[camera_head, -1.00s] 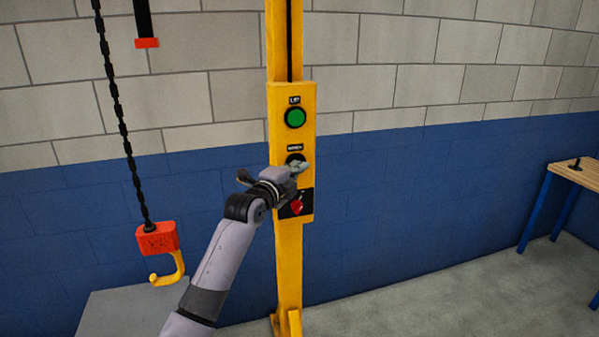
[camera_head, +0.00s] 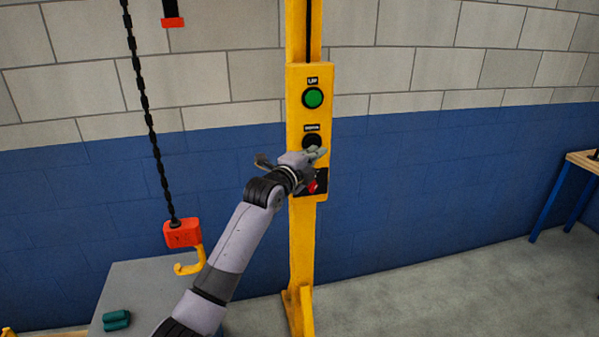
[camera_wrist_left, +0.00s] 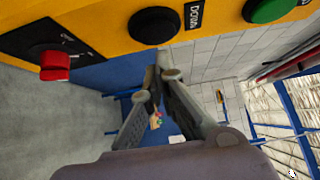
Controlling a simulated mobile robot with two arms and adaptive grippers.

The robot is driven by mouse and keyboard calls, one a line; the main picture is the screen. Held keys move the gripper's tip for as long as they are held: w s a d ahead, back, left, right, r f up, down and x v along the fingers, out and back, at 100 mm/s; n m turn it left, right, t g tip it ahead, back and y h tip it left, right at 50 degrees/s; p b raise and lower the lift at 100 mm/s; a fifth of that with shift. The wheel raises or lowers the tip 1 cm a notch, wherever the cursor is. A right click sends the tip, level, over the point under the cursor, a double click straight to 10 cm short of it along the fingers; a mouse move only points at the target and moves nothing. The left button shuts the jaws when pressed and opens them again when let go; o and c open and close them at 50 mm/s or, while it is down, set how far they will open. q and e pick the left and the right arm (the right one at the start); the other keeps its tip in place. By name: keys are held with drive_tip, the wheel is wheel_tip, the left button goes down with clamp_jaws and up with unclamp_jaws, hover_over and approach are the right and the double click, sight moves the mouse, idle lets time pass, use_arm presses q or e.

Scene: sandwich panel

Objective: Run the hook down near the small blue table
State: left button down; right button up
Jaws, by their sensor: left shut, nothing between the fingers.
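The hook is a red block with a yellow hook (camera_head: 183,236), hanging on a black chain at the left of the head view. It hangs in front of a small grey-topped table (camera_head: 140,285). A yellow control panel (camera_head: 300,110) on a post carries a green UP button (camera_head: 313,98), a black DOWN button (camera_head: 311,141) and a red knob (camera_head: 313,187). My left gripper (camera_head: 317,153) is shut and empty at the DOWN button, partly overlapping its lower edge. The wrist view shows the fingers (camera_wrist_left: 158,78) together below the DOWN button (camera_wrist_left: 153,25); contact cannot be told.
A green object (camera_head: 116,320) lies on the grey tabletop. A wooden-topped table with blue legs (camera_head: 583,162) stands at the right. A black bar with a red end (camera_head: 173,22) hangs at upper left. The floor right of the post is clear.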

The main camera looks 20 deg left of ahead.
use_arm(q)
drive_tip(key=s+b, duration=0.3)
drive_tip(key=s, duration=0.7)
drive_tip(key=shift+s+a+r, duration=0.2)
drive_tip(key=shift+s+a, duration=0.1)
drive_tip(key=shift+a, duration=0.15)
use_arm(e)
drive_tip(key=f, duration=0.1)
drive_tip(key=s+f, duration=0.1)
drive_tip(key=f, duration=0.1)
drive_tip(key=shift+s+d, duration=0.2)
drive_tip(key=shift+s, duration=0.05)
drive_tip(key=shift+w, duration=0.35)
